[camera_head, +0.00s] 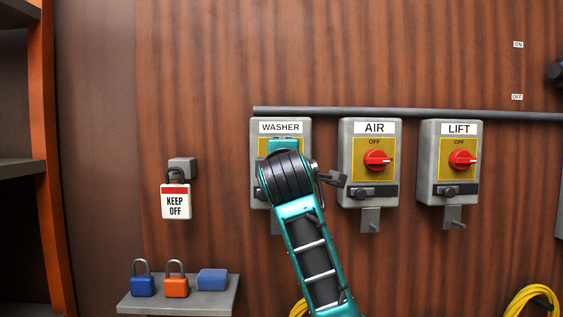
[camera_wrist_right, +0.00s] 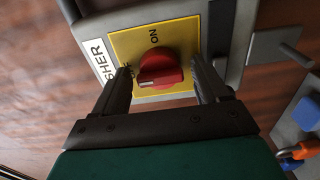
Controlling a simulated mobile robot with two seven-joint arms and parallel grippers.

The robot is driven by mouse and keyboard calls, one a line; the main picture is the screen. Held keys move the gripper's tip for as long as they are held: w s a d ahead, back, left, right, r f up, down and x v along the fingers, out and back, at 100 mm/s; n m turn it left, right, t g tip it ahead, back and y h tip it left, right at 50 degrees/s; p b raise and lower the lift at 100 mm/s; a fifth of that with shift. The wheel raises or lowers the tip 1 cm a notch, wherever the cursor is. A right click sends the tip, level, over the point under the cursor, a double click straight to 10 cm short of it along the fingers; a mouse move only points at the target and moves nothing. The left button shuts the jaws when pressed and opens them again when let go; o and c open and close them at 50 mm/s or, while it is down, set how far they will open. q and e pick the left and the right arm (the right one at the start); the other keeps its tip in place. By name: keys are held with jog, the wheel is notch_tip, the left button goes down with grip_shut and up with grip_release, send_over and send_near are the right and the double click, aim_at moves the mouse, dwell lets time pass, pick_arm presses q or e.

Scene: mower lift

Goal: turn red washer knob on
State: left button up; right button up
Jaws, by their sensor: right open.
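The red washer knob (camera_wrist_right: 168,66) sits on a yellow plate (camera_wrist_right: 185,35) in the right wrist view, with "ON" printed above it in that picture. Its white mark points toward the left side of that picture, the side of the washer label (camera_wrist_right: 98,60). My right gripper (camera_wrist_right: 163,78) is open, with one finger on each side of the knob; I cannot tell whether they touch it. In the head view the grey washer box (camera_head: 299,133) shows, but my right arm hides its knob. My left gripper is not in view.
The air box (camera_head: 349,140) and lift box (camera_head: 428,140), with similar red knobs, hang to the right. A grey pipe (camera_head: 400,113) runs above the boxes. A "KEEP OFF" padlock (camera_head: 175,203) hangs at left, above a small shelf (camera_head: 205,301) with padlocks.

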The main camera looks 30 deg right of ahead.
jog(key=c, duration=1)
jog(key=shift+m, duration=9)
